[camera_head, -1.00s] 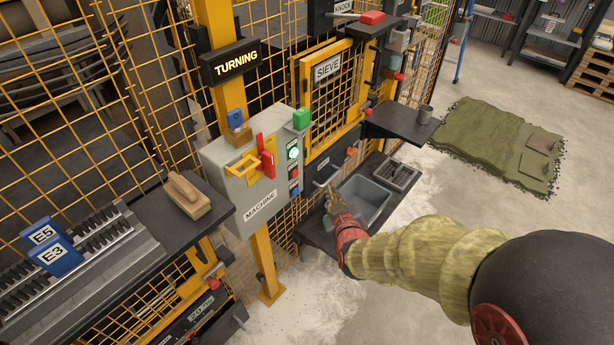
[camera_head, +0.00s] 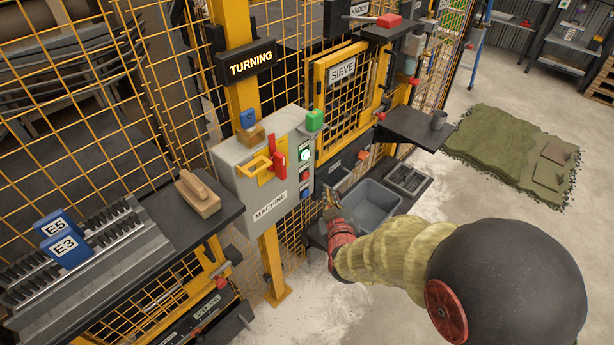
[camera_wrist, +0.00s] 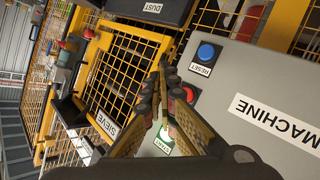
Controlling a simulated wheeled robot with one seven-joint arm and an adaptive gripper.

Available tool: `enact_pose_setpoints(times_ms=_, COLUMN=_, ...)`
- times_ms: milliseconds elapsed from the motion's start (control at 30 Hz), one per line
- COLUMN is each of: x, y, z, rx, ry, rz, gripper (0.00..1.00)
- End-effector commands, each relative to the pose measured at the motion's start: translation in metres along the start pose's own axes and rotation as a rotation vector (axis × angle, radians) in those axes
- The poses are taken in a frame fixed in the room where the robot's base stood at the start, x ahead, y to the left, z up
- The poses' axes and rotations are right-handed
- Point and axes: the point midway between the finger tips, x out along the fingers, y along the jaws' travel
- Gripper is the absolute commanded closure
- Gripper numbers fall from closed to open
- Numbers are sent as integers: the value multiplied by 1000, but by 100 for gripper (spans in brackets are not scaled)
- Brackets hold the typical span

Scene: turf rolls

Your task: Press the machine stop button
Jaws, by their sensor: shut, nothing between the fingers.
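The grey machine box (camera_head: 248,195) hangs on the yellow post, with a column of buttons at its right edge. The top button (camera_head: 305,155) glows green; the red stop button (camera_head: 305,174) is below it and a blue button is lowest. In the wrist view the red button (camera_wrist: 190,92) sits between the blue RESET button (camera_wrist: 206,52) and the START label (camera_wrist: 162,141). Its own label is hidden behind a finger. My gripper (camera_head: 329,192) is shut and empty, just right of the button column. Its fingertips (camera_wrist: 164,68) show left of the red button; contact cannot be told.
A grey bin (camera_head: 370,203) lies beyond my gripper. The sieve door (camera_head: 340,100) and a dark shelf (camera_head: 415,127) are to the right.

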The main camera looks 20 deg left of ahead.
Motion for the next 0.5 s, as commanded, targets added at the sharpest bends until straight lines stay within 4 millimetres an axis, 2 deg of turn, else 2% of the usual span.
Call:
enact_pose_setpoints(times_ms=300, x=28, y=-20, z=-20, rx=0, ry=1, rz=0, gripper=100)
enact_pose_setpoints(times_ms=500, x=36, y=-26, z=-27, rx=0, ry=1, rz=0, gripper=100)
